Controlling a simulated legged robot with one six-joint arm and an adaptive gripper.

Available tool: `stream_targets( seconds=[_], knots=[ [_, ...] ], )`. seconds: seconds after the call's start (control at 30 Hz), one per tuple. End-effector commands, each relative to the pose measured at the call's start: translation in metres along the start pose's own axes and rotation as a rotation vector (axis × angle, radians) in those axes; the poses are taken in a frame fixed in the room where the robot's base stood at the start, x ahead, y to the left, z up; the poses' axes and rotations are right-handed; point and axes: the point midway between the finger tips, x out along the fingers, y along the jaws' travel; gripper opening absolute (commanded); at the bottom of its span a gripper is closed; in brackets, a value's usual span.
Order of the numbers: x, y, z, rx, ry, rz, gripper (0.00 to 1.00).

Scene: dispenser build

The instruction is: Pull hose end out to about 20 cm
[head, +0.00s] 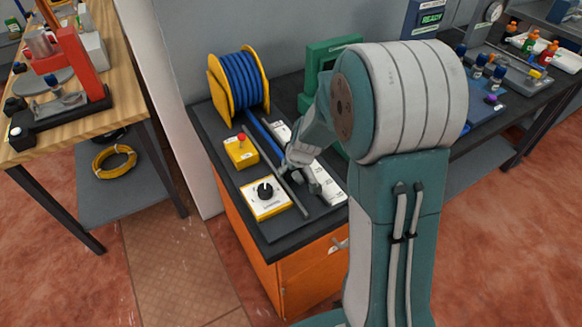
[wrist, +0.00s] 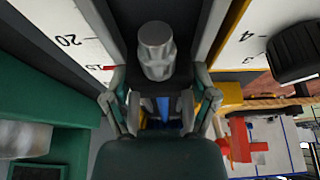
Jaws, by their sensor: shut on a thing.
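A blue hose is wound on a reel with yellow flanges (head: 238,85) at the back left of the dark bench. A straight run of the blue hose (head: 259,131) leads from the reel to my gripper (head: 302,166). In the wrist view my gripper (wrist: 160,100) is shut on the hose end, just behind its grey metal fitting (wrist: 156,52). The blue hose (wrist: 163,108) shows behind the fingers. A white scale strip (wrist: 62,28) lies alongside, with a "20" and a red mark. The fitting is beside that part of the scale; its exact reading is unclear.
A yellow box with a red button (head: 240,151) and a yellow-edged panel with a black dial (head: 266,197) stand left of the hose. A green machine (head: 325,60) stands behind my arm. A grey rail (head: 276,178) runs beside the hose path.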

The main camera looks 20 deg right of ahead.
Motion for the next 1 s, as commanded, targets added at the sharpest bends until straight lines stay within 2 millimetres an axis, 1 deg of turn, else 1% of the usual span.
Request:
stream_targets(
  seconds=[0.03, 1.0],
  knots=[
    [0.003, -0.002, 0.006, 0.002, -0.015, -0.006, 0.14],
    [-0.002, -0.002, 0.018, 0.001, -0.014, -0.006, 0.14]
  ],
)
